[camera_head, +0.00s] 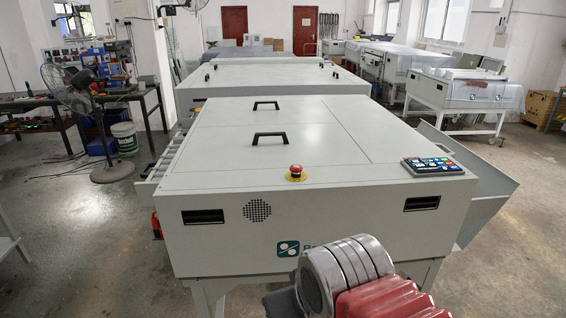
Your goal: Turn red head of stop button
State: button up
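The stop button's red head (295,169) stands upright on a yellow base (296,177) on the top of the plate processor (230,172), near its front edge and around the middle. Nothing touches the button. Part of my own arm, grey and red, shows at the bottom right of the picture, in front of the machine and well below the button. My gripper is not in view, so its fingers and what they hold cannot be seen.
A control panel (432,167) lies on the top at the right. Two black handles (270,138) stand behind the button. The top around the button is clear. A fan (75,92) stands at the left. A second large machine (270,76) stands behind.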

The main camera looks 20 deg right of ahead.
aim_at(299, 170)
jog(key=z, duration=0.05)
jog(key=i, duration=0.95)
jog(key=u, duration=0.05)
